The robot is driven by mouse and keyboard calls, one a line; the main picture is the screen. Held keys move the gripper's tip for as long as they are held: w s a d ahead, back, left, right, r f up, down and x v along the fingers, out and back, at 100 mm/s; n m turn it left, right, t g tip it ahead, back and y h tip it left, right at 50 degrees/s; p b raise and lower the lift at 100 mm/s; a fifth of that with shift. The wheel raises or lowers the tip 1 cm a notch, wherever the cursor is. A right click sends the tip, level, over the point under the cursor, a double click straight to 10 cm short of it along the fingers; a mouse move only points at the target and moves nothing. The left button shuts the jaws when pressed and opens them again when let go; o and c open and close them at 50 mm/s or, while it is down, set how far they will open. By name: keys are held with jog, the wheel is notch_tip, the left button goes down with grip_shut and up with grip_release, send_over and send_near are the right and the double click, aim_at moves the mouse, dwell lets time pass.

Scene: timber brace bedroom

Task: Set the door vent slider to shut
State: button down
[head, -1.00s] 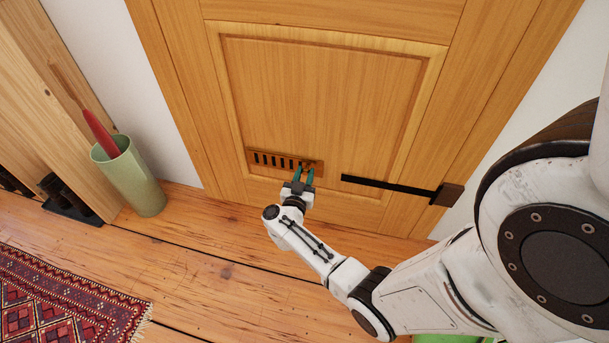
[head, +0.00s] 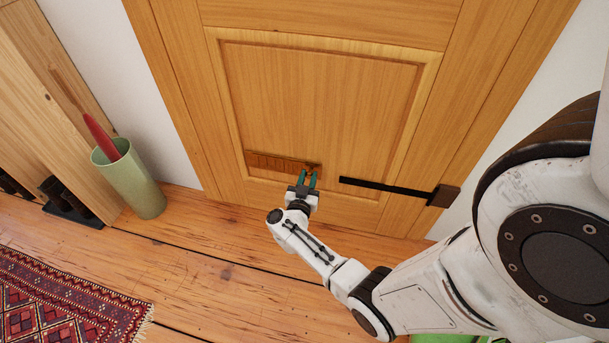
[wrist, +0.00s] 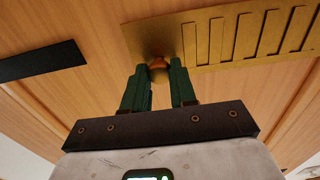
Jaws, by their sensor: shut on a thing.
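The door vent (head: 270,164) is a wooden-coloured slotted plate low on the door's panel. In the head view its slots now look wood-coloured, not dark. In the wrist view the vent plate (wrist: 225,35) shows its slots filled with the same brownish tone. A small rounded knob (wrist: 159,72) sits at the plate's end, between the green fingers. My gripper (head: 308,180) is at the vent's right end. In the wrist view my gripper (wrist: 159,80) is shut on the knob.
A black bar (head: 385,185) with a brown block at its end lies across the door, right of my gripper. A green bin (head: 130,180) holding a red-handled thing stands at left. A patterned rug (head: 60,300) lies on the wooden floor.

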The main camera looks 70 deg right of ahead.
jog(key=c, duration=0.9)
grip_release()
jog(key=shift+s, duration=0.2)
jog(key=shift+a, duration=0.1)
jog(key=a+p, duration=0.1)
jog(key=a, duration=0.2)
jog(key=a+p, duration=0.1)
jog(key=a, duration=0.3)
jog(key=s+a+p, duration=0.1)
jog(key=a, duration=0.2)
jog(key=shift+a, duration=0.3)
